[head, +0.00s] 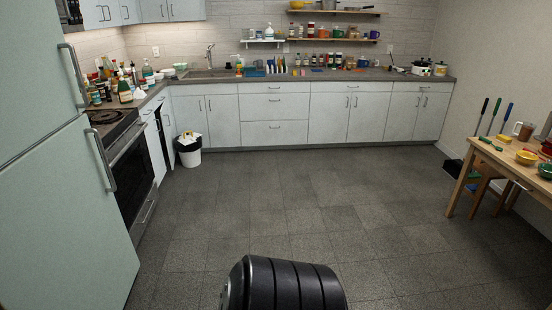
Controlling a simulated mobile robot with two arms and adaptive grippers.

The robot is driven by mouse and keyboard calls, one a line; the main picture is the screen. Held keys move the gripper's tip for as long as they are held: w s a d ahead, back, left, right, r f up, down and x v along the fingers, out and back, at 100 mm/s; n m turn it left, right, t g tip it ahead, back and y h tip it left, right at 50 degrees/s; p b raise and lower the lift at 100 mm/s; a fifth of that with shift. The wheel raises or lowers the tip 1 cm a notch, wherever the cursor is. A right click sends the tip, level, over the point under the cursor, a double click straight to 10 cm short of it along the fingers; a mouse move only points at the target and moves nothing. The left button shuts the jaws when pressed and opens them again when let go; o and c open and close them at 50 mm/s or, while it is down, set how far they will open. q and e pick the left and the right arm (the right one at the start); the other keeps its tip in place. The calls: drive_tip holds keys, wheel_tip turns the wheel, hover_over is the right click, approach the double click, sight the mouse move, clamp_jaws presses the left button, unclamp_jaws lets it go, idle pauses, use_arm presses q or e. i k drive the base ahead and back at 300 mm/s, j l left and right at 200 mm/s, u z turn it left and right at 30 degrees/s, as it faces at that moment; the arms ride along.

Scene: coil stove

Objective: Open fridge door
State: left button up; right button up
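The fridge (55,215) stands at the left edge of the head view, pale green, with an upper door (35,60) and a larger lower door. Both doors look shut. Neither of my grippers shows in this view. A black ribbed part of my own body is at the bottom centre, well apart from the fridge.
A coil stove (125,160) stands just beyond the fridge. A white bin (188,152) is by the left cabinets. A counter (300,76) with many items runs along the back. A wooden table (520,165) and chair are at right. The grey tiled floor (290,205) between is clear.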

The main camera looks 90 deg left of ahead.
sight(67, 244)
drive_tip(key=u, duration=4.3)
drive_tip(key=i+l+u, duration=0.1)
drive_tip(key=i, duration=0.2)
